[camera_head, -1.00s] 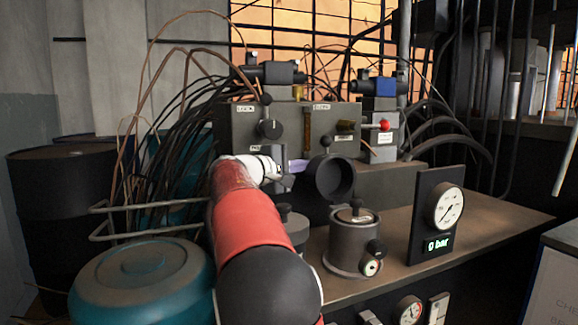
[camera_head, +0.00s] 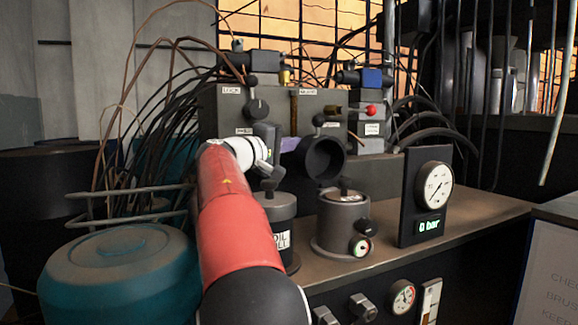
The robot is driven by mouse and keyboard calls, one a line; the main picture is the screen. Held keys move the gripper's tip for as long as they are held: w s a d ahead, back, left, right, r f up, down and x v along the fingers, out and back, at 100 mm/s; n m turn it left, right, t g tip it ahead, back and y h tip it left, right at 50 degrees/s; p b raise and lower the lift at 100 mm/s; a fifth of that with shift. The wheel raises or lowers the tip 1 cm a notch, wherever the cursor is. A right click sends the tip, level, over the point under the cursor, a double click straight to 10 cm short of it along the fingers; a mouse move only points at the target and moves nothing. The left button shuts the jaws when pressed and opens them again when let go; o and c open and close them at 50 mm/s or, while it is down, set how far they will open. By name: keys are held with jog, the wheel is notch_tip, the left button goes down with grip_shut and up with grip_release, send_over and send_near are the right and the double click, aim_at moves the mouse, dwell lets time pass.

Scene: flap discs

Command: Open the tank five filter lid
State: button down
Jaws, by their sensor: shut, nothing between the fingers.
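Two dark grey canisters with lids and small black top knobs stand on the bench. I cannot read "tank five" on either. My gripper (camera_head: 272,182) is small and dark here, shut and empty, just above the left canister's top. Whether it touches the knob is unclear.
A black round cup (camera_head: 321,160) juts out right of my gripper. Behind it is a grey valve block (camera_head: 225,110) with knobs and levers. A pressure gauge (camera_head: 435,186) with a "0 bar" display stands to the right. A teal drum (camera_head: 115,285) and a metal rail flank my arm's left.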

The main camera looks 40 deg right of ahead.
jog(key=shift+s+a+r+m+b, duration=0.15)
jog(key=shift+s+r+m+b, duration=0.25)
jog(key=shift+s, duration=0.4)
jog(key=shift+w, duration=0.15)
